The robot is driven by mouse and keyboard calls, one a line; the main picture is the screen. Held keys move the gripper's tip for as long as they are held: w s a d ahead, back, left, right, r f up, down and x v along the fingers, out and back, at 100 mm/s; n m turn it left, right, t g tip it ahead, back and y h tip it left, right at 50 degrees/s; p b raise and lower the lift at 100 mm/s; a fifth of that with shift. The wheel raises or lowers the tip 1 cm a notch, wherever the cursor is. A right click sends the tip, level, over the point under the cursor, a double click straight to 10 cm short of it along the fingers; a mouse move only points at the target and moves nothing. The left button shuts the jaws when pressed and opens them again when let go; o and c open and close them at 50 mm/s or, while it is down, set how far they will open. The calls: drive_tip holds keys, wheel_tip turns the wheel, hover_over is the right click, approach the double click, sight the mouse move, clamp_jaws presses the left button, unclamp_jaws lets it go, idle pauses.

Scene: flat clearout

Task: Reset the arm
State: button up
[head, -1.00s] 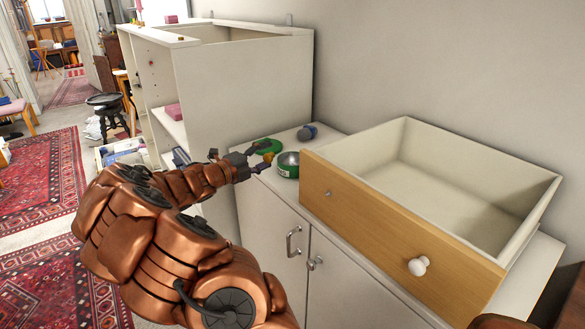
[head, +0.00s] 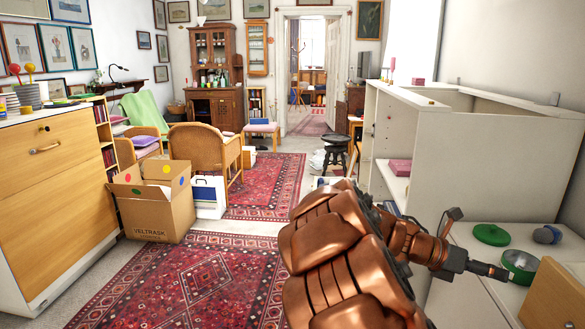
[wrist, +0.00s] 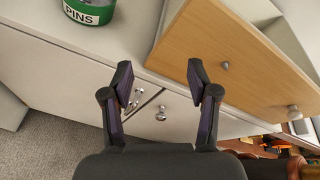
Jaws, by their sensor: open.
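My arm (head: 345,255) is copper-coloured and reaches from the bottom of the head view toward the white cabinet on the right. My gripper (wrist: 160,78) is open and empty in the wrist view, with its two dark fingers spread apart. Past the fingers are the white cabinet front and its metal handles. A green tin marked PINS (wrist: 90,14) is at the top left of the wrist view, apart from the fingers. In the head view the tin (head: 519,268) stands on the cabinet top, just beyond my gripper.
A green lid (head: 491,235) and a grey-blue object (head: 546,235) lie on the cabinet top. A wood-fronted drawer (head: 556,298) sits beside the tin. A tall white unit (head: 490,160) stands behind. At left are an open cardboard box (head: 155,210) and a chest (head: 50,190).

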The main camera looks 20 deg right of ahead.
drive_tip(key=s+a+f+m+t+y, duration=0.1)
drive_tip(key=s+a+f+m+y, duration=0.4)
drive_tip(key=a, duration=0.9)
drive_tip(key=s+a+f+m+t+y, duration=0.25)
drive_tip(key=a+m, duration=0.45)
drive_tip(key=a, duration=0.7)
drive_tip(key=s+a+f+m+t+y, duration=0.1)
drive_tip(key=s+a+f+m+y, duration=0.35)
drive_tip(key=a, duration=0.95)
wheel_tip(320, 180, up, 19)
drive_tip(key=w+m+t+p, duration=0.1)
drive_tip(key=w+p, duration=0.1)
drive_tip(key=p, duration=1.4)
drive_tip(key=shift+d+m, duration=0.15)
drive_tip(key=shift+m, duration=0.2)
drive_tip(key=shift+c, duration=0.4)
